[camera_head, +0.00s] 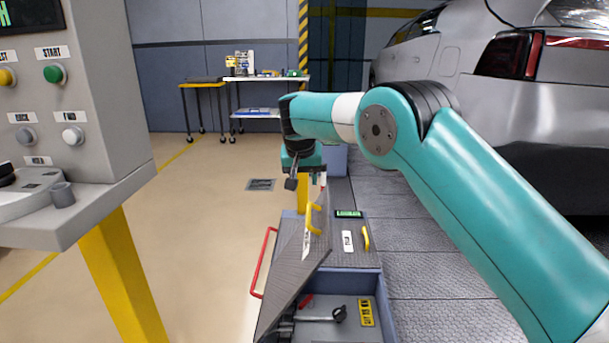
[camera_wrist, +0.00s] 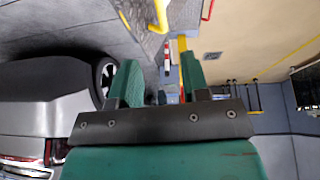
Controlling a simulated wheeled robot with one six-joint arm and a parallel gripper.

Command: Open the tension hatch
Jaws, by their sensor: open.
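A grey cart has a textured hatch lid (camera_head: 293,270) tilted up steeply, with a yellow handle (camera_head: 314,218) and a white label too small to read. Beside it a flat lid (camera_head: 330,257) lies closed with its own yellow handle (camera_head: 366,238) and white label (camera_head: 347,241). I cannot tell from the labels which is the tension hatch. My gripper (camera_head: 292,182) is just above the tilted lid's upper end, apart from its handle. In the wrist view my gripper (camera_wrist: 160,82) is open and empty, with a yellow handle (camera_wrist: 160,15) beyond the fingers at the top.
An open compartment (camera_head: 375,300) in front holds tools and a yellow label. A red rail (camera_head: 263,262) runs along the cart's left. A control panel (camera_head: 70,110) stands at left, a grey car (camera_head: 480,85) at right. The beige floor (camera_head: 215,200) between is clear.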

